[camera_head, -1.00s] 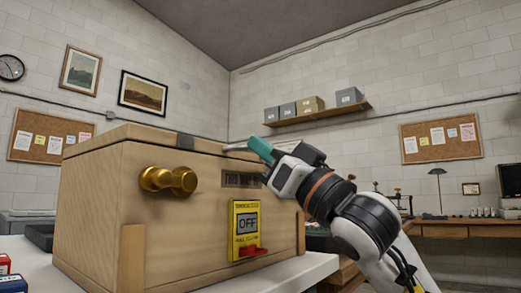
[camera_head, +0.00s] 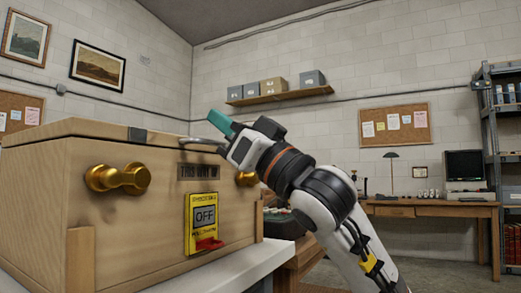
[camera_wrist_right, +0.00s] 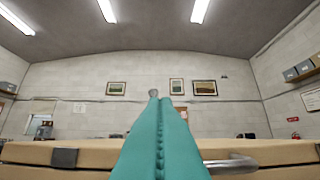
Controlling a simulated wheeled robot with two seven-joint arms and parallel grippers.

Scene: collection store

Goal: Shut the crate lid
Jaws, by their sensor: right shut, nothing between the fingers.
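The wooden crate (camera_head: 140,222) stands on a pale bench at the left of the head view. Its lid (camera_head: 88,130) lies along the top, close to level; I cannot tell whether it is fully down. A grey metal handle (camera_head: 201,141) is at the lid's front edge, and it also shows in the right wrist view (camera_wrist_right: 232,164). My right gripper (camera_head: 219,122) has its teal fingers together and empty, pointing up and left, just above the handle in the picture. In the right wrist view its fingers (camera_wrist_right: 160,103) rise past the lid's edge. My left gripper is not in view.
The bench (camera_head: 232,272) ends just right of the crate. A wooden desk (camera_head: 432,208) and a metal shelf (camera_head: 492,150) stand farther right.

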